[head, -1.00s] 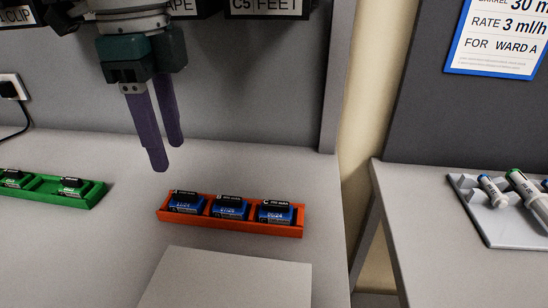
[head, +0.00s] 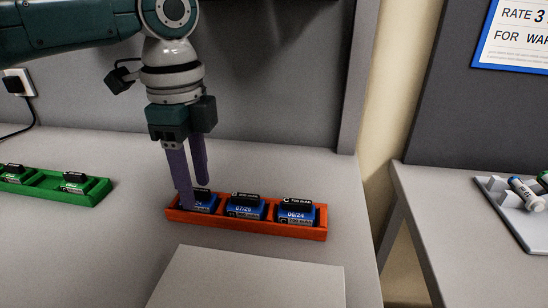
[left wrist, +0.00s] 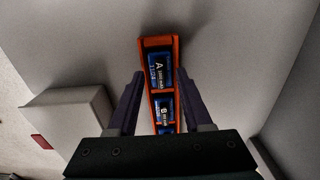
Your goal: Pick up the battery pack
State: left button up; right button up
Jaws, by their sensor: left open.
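Three blue battery packs with black tops sit in an orange tray (head: 262,228) on the table. The left one (head: 205,204) is partly hidden by my fingers; the middle one (head: 244,208) and the right one (head: 296,213) show clearly. My left gripper (head: 192,196) is open and points down at the left end of the tray. In the left wrist view the fingers (left wrist: 162,92) stand on both sides of the tray, with pack A (left wrist: 160,70) a little beyond the tips and pack B (left wrist: 164,108) between the fingers. I see no contact. My right gripper is not in view.
A green tray (head: 85,196) with dark-topped packs lies at the left. A pale flat panel (head: 245,280) is in front of the orange tray. A second table (head: 450,215) with a syringe rack stands at the right, across a gap.

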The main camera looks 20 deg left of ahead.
pick_arm(q)
jog(key=shift+f, duration=0.3)
grip_shut()
dwell(0.5)
